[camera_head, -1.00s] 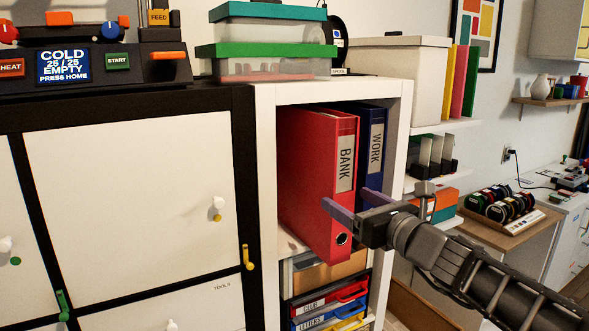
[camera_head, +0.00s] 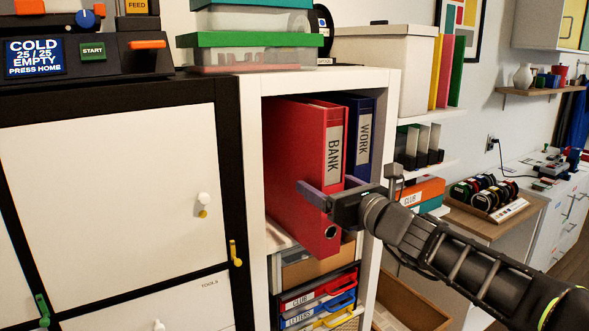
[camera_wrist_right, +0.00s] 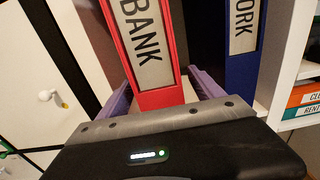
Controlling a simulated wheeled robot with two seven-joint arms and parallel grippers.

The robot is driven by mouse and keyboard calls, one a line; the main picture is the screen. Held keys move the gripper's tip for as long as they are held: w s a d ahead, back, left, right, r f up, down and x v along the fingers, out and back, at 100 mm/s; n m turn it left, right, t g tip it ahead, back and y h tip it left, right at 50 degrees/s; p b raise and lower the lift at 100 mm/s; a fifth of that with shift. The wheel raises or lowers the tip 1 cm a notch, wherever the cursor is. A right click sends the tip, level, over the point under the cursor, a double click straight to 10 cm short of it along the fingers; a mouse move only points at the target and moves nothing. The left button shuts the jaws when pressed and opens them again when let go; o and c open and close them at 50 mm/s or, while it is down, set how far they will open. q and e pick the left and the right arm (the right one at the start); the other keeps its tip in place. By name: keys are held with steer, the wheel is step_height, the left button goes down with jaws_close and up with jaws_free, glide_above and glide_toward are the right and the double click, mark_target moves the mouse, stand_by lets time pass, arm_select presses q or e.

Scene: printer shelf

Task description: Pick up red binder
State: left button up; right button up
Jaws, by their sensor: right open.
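The red binder (camera_head: 300,170), labelled BANK, stands upright in the white shelf's upper compartment, its lower front edge out past the shelf front. It also shows in the wrist view (camera_wrist_right: 168,97). My right gripper (camera_head: 326,188) is open at the lower part of its spine. In the wrist view its two purple fingers (camera_wrist_right: 163,98) lie one on each side of the red binder. Contact cannot be told. The blue WORK binder (camera_head: 361,140) stands to the right of the red one. My left gripper is not in view.
The white shelf's (camera_head: 252,170) side walls frame the binders. Below are labelled trays (camera_head: 318,295). Plastic boxes (camera_head: 255,60) stand on top. A black and white cabinet (camera_head: 110,190) stands at the left. An orange box (camera_head: 425,190) is right, behind my arm.

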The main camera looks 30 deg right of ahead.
mark_target(295, 168)
steer(key=w, duration=0.5)
steer(key=shift+w, duration=0.1)
steer(key=shift+c, duration=0.5)
jaws_close()
stand_by(0.8)
steer(key=shift+r, duration=0.15)
